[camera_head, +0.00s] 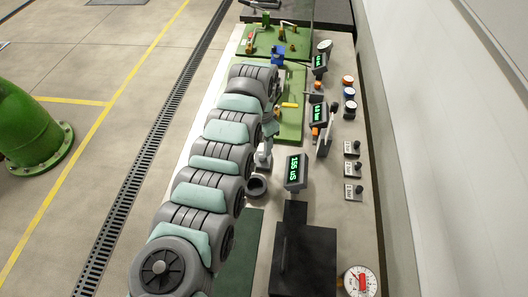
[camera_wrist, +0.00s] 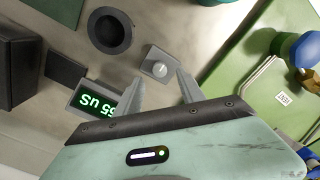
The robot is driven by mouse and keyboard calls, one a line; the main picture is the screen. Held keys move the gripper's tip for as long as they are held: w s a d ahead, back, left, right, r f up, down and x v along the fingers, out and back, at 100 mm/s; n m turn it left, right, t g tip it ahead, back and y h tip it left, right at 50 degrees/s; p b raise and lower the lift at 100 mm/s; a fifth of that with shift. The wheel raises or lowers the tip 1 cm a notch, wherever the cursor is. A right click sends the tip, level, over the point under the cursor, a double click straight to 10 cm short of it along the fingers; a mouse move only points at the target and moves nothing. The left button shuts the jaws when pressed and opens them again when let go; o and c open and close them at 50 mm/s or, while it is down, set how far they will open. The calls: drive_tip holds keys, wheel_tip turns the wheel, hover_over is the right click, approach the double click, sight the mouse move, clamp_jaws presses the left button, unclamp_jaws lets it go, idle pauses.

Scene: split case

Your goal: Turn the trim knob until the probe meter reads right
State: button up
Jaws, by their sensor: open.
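The trim knob appears to be the small pale round knob (camera_wrist: 160,69) on a grey block in the wrist view. My gripper (camera_wrist: 158,78) is open, with one finger on each side of the block in that view; I cannot tell whether either finger touches it. In the head view my gripper (camera_head: 264,160) hangs over the bench left of the probe meter, and the knob is not clearly visible there. The probe meter (camera_head: 295,171) has a green display in uS that seems to read 1.55. It also shows upside down in the wrist view (camera_wrist: 97,101), partly behind a finger.
A dark round cup (camera_head: 257,186) stands close to my gripper. A black box (camera_head: 306,262) and a dial gauge (camera_head: 361,281) are at the near end. Other meters (camera_head: 319,115), small switches (camera_head: 353,169) and green trays (camera_head: 290,130) line the bench. A wall bounds the right.

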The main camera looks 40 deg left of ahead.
sight(262, 155)
wheel_tip(262, 155, down, 6)
drive_tip(key=shift+d+r+b, duration=0.1)
drive_tip(key=shift+b, duration=0.4)
drive_tip(key=shift+c, duration=0.4)
clamp_jaws()
